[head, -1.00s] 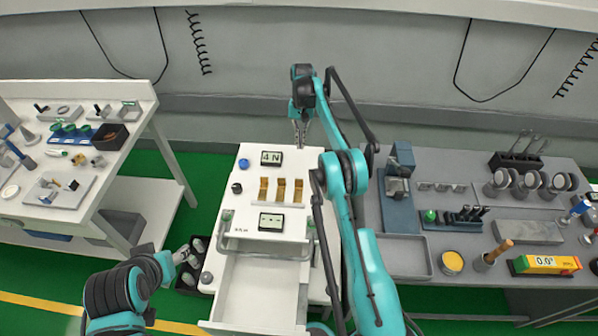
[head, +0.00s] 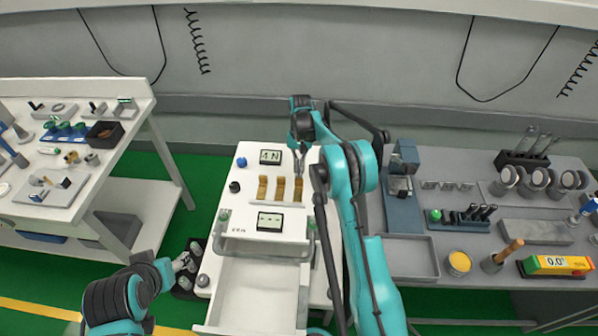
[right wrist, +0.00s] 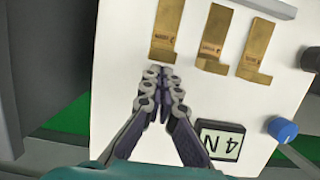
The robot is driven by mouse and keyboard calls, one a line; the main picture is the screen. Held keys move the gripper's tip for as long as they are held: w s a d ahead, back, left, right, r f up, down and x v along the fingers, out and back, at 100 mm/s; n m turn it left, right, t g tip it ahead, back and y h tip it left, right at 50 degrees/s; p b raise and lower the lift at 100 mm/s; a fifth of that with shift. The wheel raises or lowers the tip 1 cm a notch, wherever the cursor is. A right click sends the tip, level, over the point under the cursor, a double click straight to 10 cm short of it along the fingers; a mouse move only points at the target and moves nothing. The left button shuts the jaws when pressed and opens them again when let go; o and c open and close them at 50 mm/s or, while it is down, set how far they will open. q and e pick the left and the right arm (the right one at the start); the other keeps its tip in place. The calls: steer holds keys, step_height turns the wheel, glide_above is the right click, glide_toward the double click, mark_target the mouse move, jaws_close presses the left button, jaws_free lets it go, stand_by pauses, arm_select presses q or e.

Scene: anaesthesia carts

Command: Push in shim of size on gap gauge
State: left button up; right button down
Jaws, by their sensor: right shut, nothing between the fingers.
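The white gauge cart (head: 222,212) has three upright brass L-shaped shims in a row: left (head: 262,188), middle (head: 280,189) and right (head: 298,189). They also show in the right wrist view, where the image is turned round and the head view's right shim (right wrist: 166,30) is leftmost. My right gripper (head: 299,172) is shut and empty. Its fingertips (right wrist: 160,74) are right by the foot of that shim; I cannot tell whether they touch. A display reading "4 N" (head: 270,157) sits behind the shims. My left gripper (head: 187,262) is low at the cart's left side, its fingers unclear.
A second display (head: 270,222) is in front of the shims. A blue knob (head: 241,162) and a black knob (head: 235,187) are at the left. An open drawer (head: 260,290) juts out in front. A grey bench (head: 450,205) with tools stands at the right.

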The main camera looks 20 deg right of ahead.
mark_target(297, 193)
steer(key=shift+s, duration=0.1)
steer(key=s, duration=0.1)
steer(key=s+a, duration=0.1)
steer(key=s, duration=0.1)
steer(key=s+a, duration=0.1)
steer(key=shift+s, duration=0.4)
